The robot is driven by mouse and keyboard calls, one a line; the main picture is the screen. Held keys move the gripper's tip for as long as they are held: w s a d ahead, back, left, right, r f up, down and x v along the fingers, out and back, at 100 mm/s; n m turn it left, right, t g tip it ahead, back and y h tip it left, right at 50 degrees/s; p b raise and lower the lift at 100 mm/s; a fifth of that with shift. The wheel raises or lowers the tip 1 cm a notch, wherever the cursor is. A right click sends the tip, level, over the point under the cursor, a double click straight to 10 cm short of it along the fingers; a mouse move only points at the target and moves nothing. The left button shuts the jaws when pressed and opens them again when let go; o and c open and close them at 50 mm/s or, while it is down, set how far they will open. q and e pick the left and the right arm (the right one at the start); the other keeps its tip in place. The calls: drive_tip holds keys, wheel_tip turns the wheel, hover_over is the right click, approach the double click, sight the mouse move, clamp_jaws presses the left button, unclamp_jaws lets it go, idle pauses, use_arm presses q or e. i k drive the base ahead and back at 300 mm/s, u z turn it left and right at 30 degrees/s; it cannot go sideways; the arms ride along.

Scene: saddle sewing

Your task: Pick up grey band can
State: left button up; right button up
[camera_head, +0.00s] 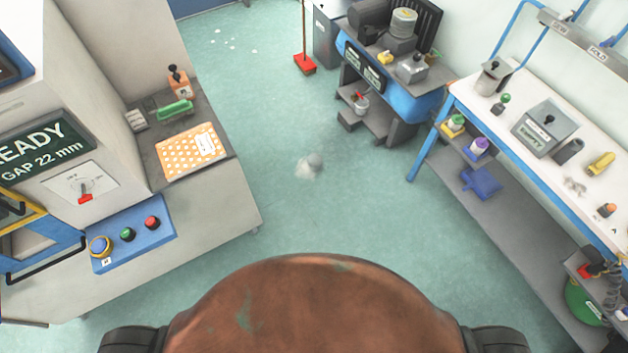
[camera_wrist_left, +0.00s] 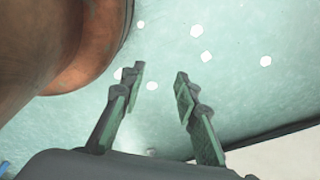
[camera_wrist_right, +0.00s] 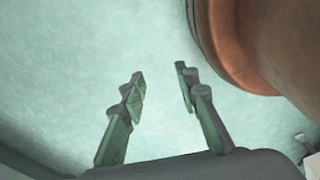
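I cannot make out a can with a clear grey band. Two small cans stand on the shelf under the right bench: one with a yellow-green look (camera_head: 453,125) and one with purple (camera_head: 478,148). A grey metal pot-like vessel (camera_head: 492,77) and a dark grey cylinder (camera_head: 568,150) stand on the bench top. My left gripper (camera_wrist_left: 160,75) is open and empty over the floor in the left wrist view. My right gripper (camera_wrist_right: 160,80) is open and empty over bare floor in the right wrist view. Neither gripper shows in the head view.
A white-topped bench (camera_head: 545,95) with blue legs runs along the right. A grey machine cabinet (camera_head: 200,215) with buttons stands left. A blue-and-black workstation (camera_head: 405,100) stands at the back. A greyish-white patch (camera_head: 310,163) lies on the otherwise open middle floor.

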sight(314, 160)
drive_tip(key=u, duration=0.1)
drive_tip(key=k, duration=0.45)
drive_tip(key=z, duration=0.8)
drive_tip(key=i, duration=1.85)
drive_tip(key=u, duration=1.35)
drive_tip(key=i, duration=0.75)
drive_tip(key=u, duration=0.8)
